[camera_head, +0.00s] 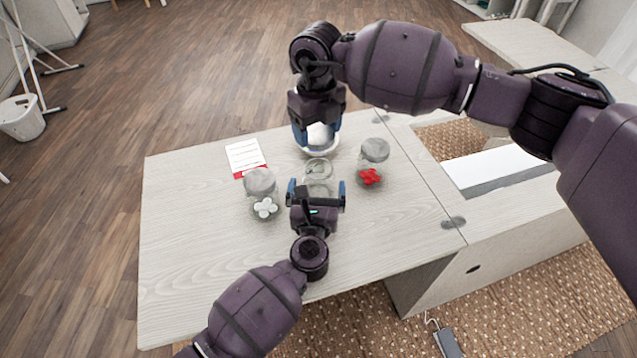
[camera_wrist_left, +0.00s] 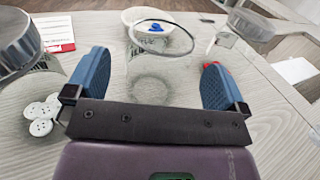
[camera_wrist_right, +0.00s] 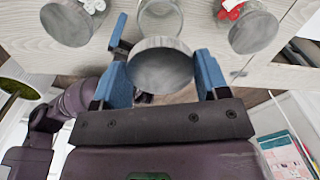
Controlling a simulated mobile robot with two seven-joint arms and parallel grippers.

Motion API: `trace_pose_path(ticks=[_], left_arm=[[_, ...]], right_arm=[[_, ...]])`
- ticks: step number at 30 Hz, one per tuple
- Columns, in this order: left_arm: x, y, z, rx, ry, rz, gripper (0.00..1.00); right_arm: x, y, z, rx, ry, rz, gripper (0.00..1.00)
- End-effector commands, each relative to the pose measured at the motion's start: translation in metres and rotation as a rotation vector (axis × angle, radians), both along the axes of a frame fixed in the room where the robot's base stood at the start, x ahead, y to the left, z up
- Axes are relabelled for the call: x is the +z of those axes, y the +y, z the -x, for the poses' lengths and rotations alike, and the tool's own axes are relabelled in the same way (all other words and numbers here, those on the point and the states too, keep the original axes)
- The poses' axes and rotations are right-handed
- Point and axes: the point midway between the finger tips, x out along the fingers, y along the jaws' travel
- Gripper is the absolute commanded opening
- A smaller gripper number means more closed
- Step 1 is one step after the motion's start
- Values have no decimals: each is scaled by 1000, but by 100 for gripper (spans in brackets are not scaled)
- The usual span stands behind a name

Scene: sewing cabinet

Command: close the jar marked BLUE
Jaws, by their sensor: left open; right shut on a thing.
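An open clear glass jar (camera_head: 318,172) stands mid-table with no lid on it. It looks empty, and its marking is too small to read. My left gripper (camera_head: 316,192) is open, its fingers on either side of this jar, which also shows in the left wrist view (camera_wrist_left: 150,75). My right gripper (camera_head: 318,132) is shut on a round grey lid (camera_wrist_right: 160,68), held above the table behind the jar. A white bowl (camera_wrist_left: 128,15) holding blue buttons (camera_wrist_left: 152,27) sits behind the jar, partly hidden by my right gripper in the head view.
A lidded jar with white buttons (camera_head: 262,192) stands left of the open jar. A lidded jar with red buttons (camera_head: 374,158) stands to its right. A white card with a red edge (camera_head: 245,156) lies back left. The table's (camera_head: 190,260) front left is clear.

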Motion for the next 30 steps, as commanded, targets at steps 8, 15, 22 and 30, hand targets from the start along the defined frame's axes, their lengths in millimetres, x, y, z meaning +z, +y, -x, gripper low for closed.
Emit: trace_pose_path(ticks=[8, 15, 22, 30], left_arm=[[0, -3, -31, 0, -1, -2, 100], [0, -3, -39, 1, 1, 1, 100], [0, -3, -39, 1, 1, 1, 100], [0, -3, -38, 1, 1, 1, 60]], right_arm=[[0, 0, 0, 0, 0, 0, 46], [0, 0, 0, 0, 0, 0, 46], [0, 0, 0, 0, 0, 0, 46], [0, 0, 0, 0, 0, 0, 46]])
